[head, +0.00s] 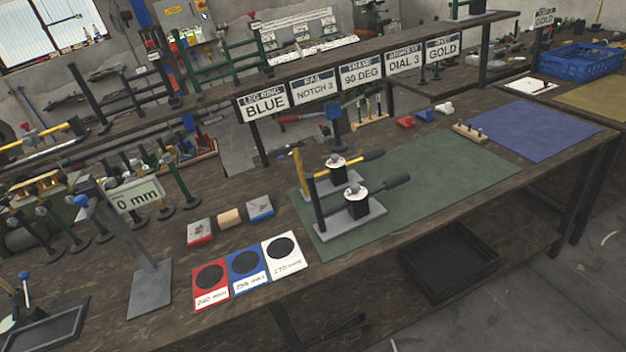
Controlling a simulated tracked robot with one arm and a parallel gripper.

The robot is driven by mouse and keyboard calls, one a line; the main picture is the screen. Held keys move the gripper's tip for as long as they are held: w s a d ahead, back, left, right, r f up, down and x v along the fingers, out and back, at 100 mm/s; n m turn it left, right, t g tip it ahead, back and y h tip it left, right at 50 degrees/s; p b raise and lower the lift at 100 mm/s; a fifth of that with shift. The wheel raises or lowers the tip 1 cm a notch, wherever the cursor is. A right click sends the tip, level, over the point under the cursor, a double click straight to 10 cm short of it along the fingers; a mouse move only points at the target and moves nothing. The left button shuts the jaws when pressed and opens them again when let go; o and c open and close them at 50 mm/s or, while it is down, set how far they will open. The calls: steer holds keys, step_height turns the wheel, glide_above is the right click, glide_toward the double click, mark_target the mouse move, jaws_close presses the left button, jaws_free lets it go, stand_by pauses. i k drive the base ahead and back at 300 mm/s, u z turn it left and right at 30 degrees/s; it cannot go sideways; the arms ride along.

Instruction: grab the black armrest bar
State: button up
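I cannot pick out the black armrest bar for certain. Several dark upright posts and bars stand on the left part of the bench, one a tall black post (91,96) at the back left. Two small presses stand on the green mat (440,185). The nearer press (352,213) has a black-gripped lever, and the farther press (335,178) has a yellow lever with a dark end. A sign reading "ARMREST DIAL 3" (405,62) hangs from the shelf above. My gripper is not in view.
A grey stand with a "0 mm" display (136,197) is at the left. Red, blue and white cards (248,272) lie at the bench's front edge, with small blocks (229,217) behind them. A blue mat (538,128) lies to the right. A black tray (448,262) sits below the bench.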

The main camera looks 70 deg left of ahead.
mark_target(361, 210)
steer(key=u, duration=1.55)
